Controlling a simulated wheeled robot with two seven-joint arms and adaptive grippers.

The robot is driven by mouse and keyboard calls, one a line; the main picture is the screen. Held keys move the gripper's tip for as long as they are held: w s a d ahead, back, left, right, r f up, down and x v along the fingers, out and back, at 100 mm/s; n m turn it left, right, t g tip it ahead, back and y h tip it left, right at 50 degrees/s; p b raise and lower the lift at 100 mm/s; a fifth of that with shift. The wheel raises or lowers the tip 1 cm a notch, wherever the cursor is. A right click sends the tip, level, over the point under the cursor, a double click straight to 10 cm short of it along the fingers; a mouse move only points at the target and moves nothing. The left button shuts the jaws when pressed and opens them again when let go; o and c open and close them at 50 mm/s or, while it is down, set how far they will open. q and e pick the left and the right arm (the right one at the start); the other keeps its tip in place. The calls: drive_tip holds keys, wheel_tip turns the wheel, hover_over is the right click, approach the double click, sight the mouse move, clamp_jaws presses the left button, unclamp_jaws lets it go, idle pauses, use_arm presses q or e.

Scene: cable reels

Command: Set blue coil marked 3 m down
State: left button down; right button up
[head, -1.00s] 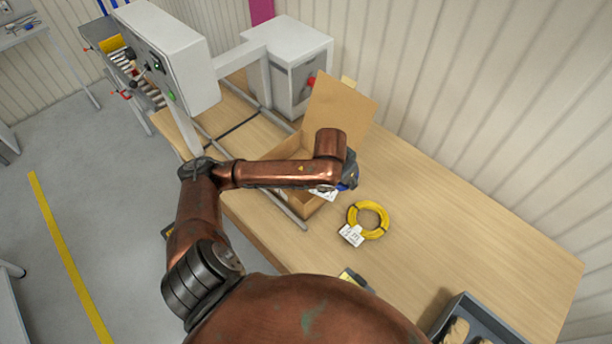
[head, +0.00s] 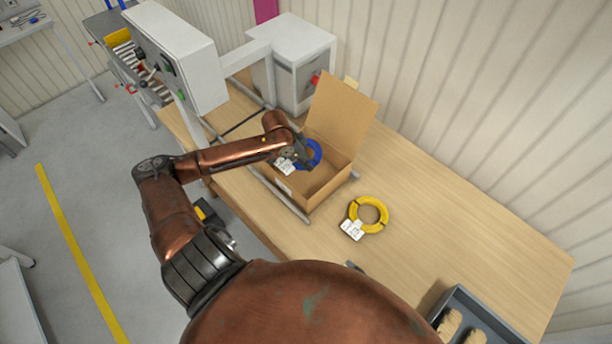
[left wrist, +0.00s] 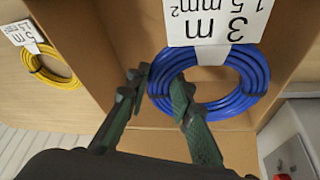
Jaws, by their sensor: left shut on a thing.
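The blue coil (head: 313,154) with a white tag is held at the open cardboard box (head: 328,186) in the head view. In the left wrist view the blue coil (left wrist: 232,85) has a tag (left wrist: 215,20) reading 3 m, 1.5 mm². My left gripper (head: 299,158) is shut on the coil's ring; its two dark fingers (left wrist: 160,95) show either side of the near rim. The coil appears over the box opening; whether it touches the box floor is unclear. My right gripper is out of view.
A yellow coil (head: 369,214) with a white tag lies on the wooden table (head: 450,220), right of the box. A grey crate (head: 462,300) with tan items stands at the lower right. A white machine (head: 180,60) stands left of the box. The box's raised flap (head: 340,110) is behind.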

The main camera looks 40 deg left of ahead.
sight(310, 180)
use_arm(q)
wheel_tip(310, 180, down, 9)
drive_tip(key=shift+f, duration=0.1)
idle(0.4)
drive_tip(key=c, duration=1.7)
unclamp_jaws()
drive_tip(key=v, duration=1.2)
drive_tip(key=shift+p, duration=0.3)
